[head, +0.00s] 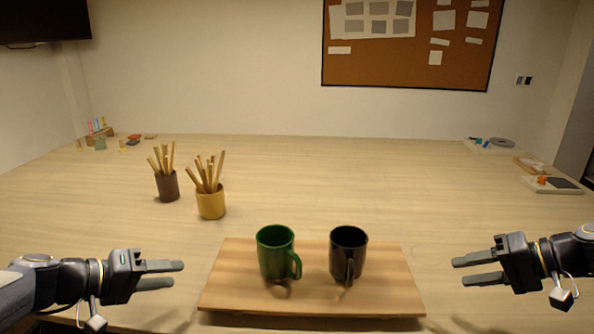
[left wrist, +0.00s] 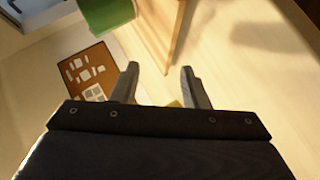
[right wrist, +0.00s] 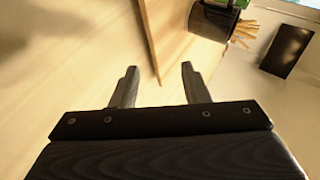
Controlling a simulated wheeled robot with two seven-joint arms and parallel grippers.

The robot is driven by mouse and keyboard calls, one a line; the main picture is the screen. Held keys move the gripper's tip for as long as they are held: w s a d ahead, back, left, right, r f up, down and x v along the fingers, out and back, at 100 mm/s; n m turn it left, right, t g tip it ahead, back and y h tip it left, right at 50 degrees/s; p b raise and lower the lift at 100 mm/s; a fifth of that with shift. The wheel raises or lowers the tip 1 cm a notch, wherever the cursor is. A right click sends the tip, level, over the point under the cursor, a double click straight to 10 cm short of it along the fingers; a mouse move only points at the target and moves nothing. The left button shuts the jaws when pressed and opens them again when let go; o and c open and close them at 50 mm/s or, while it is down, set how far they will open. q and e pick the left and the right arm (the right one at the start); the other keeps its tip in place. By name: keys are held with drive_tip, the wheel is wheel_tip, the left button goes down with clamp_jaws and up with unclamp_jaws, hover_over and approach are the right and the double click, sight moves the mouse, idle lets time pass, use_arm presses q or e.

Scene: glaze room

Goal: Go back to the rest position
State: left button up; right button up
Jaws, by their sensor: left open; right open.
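My left gripper (head: 182,274) is open and empty, above the table to the left of the wooden board. Its two fingers also show apart in the left wrist view (left wrist: 160,78). My right gripper (head: 455,272) is open and empty to the right of the board. Its fingers show apart in the right wrist view (right wrist: 158,75). A green mug (head: 274,252) and a black mug (head: 346,254) stand upright on the wooden board (head: 312,298), handles towards me. Neither gripper touches a mug. Part of the green mug (left wrist: 103,12) shows in the left wrist view, and part of the black mug (right wrist: 212,18) in the right.
A dark cup (head: 167,187) and a yellow cup (head: 210,203), both holding wooden sticks, stand behind the board to the left. Small items lie at the far left. White trays (head: 552,187) with small items sit at the right edge. The table (head: 330,180) behind the board is clear.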

drive_tip(key=s+a+r+h+p, duration=0.2)
drive_tip(key=s+a, duration=0.3)
drive_tip(key=s, duration=0.3)
use_arm(q)
drive_tip(key=s+d+f+m+g+y+p, duration=0.1)
drive_tip(key=s+d, duration=0.3)
drive_tip(key=s, duration=0.6)
drive_tip(key=s+d+f+m+g+y+p, duration=0.1)
drive_tip(key=s+d+y, duration=0.3)
drive_tip(key=s, duration=0.7)
drive_tip(key=shift+s+d+m+g+p, duration=0.3)
drive_tip(key=shift+d+g+p, duration=0.1)
drive_tip(key=shift+g+p, duration=0.35)
use_arm(e)
drive_tip(key=s+a+f+h, duration=0.1)
drive_tip(key=s+f+h, duration=0.1)
drive_tip(key=s, duration=0.6)
drive_tip(key=s+a+f+h, duration=0.2)
drive_tip(key=s+f, duration=0.1)
drive_tip(key=s, duration=0.6)
drive_tip(key=shift+a+f+n+t+h, duration=0.25)
drive_tip(key=shift+f+n+t+h, duration=0.05)
drive_tip(key=shift+f+n+t, duration=0.1)
use_arm(q)
drive_tip(key=shift+f, duration=0.1)
use_arm(e)
drive_tip(key=shift+s, duration=0.1)
